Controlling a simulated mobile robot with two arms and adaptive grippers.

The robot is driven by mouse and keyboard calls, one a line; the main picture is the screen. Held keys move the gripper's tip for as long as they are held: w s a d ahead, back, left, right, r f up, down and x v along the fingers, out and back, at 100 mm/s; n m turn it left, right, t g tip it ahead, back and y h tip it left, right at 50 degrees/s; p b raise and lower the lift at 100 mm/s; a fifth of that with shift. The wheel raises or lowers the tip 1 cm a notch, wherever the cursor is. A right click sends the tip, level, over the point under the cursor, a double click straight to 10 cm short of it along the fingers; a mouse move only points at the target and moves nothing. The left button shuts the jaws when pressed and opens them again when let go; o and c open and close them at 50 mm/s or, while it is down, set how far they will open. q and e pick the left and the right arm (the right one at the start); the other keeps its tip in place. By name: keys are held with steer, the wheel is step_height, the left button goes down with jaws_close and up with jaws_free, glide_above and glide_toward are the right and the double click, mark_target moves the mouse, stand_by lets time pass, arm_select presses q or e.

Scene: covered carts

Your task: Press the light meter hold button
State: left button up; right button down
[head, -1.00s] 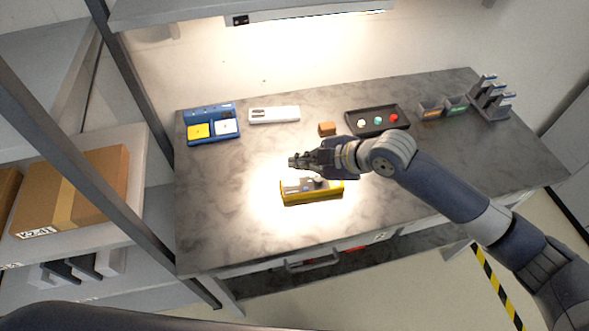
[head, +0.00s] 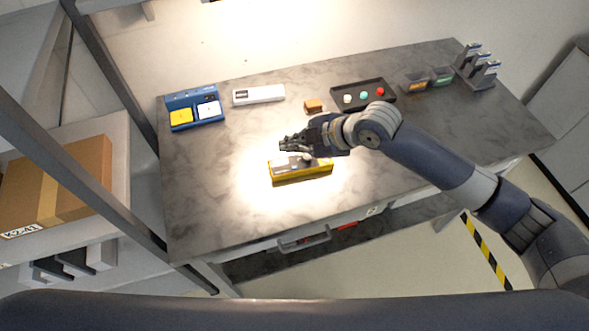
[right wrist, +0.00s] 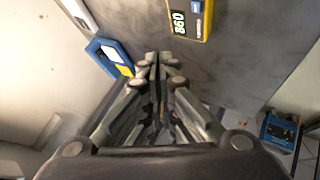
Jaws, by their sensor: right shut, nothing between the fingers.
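The yellow-edged meter (head: 302,175) lies in the bright pool of light near the front middle of the workbench. It carries a small pale knob or dome. In the right wrist view it shows at the top (right wrist: 188,22), with a dark display reading 860 and a blue button beside it. My right gripper (head: 284,145) is shut and empty, just behind and above the meter in the head view, hiding part of its far side. Its closed fingertips (right wrist: 155,60) point past the meter in the right wrist view, and I see no contact. My left gripper is not in view.
Along the back stand a blue device with yellow and white pads (head: 194,108), a white device (head: 258,95), a brown block (head: 314,106), a black button box (head: 362,95), small bins (head: 430,80) and a rack (head: 478,68). Shelving with a carton (head: 62,185) stands left.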

steer(key=b, duration=0.3)
glide_above(294, 168)
steer(key=f, duration=0.4)
steer(key=shift+s+a+f, duration=0.1)
steer(key=shift+s+f, duration=0.1)
steer(key=shift+s, duration=0.1)
steer(key=shift+f+b, duration=0.55)
steer(key=shift+f, duration=0.35)
steer(key=shift+f, duration=0.4)
steer(key=shift+f, duration=0.45)
stand_by(0.4)
steer(key=shift+r, duration=0.15)
steer(key=shift+r+p, duration=0.55)
steer(key=shift+r, duration=0.15)
steer(key=shift+r, duration=0.1)
